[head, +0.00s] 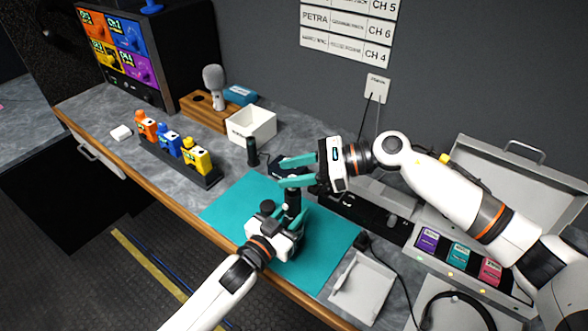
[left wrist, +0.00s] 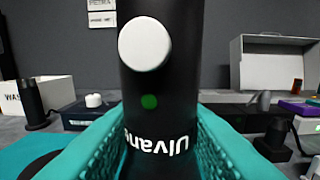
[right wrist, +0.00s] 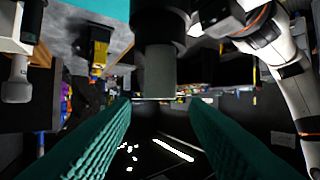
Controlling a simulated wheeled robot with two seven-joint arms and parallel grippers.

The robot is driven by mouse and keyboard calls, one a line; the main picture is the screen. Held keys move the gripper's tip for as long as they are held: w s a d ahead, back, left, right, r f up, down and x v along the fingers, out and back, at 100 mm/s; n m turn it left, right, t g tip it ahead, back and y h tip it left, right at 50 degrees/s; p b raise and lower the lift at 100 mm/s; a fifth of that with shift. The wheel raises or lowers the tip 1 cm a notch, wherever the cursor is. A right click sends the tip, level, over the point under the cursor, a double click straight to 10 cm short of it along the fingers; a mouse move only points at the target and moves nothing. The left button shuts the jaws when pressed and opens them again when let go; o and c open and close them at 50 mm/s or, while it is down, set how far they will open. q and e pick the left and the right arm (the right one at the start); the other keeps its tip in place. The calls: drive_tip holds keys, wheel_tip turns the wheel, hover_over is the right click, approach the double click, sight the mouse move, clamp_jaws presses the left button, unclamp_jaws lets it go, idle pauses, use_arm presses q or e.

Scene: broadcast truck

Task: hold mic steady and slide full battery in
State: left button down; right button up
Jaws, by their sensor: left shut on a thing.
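The black handheld mic (head: 292,203) is upright over the teal mat, with my left gripper (head: 290,222) shut around its body. The left wrist view shows the mic (left wrist: 160,85) close up, with a white round button, a green light and lettering between the teal fingers. My right gripper (head: 292,172) is just above the mic's upper end, its fingers apart and pointing left. In the right wrist view a grey cylinder (right wrist: 160,72) projects from a black part, near the spread fingertips. I cannot tell whether it is the battery or part of the mic.
A small black cylinder (head: 252,152) stands beside the white bin (head: 240,131). A black rack (head: 205,180) with orange, blue and yellow packs is at left. A white tray (head: 345,302) lies front right; an open case (head: 530,180) stands at far right. The mat's left part (head: 232,212) is clear.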

drive_tip(key=v, duration=1.2)
idle(0.7)
use_arm(q)
drive_tip(key=c, duration=0.9)
unclamp_jaws()
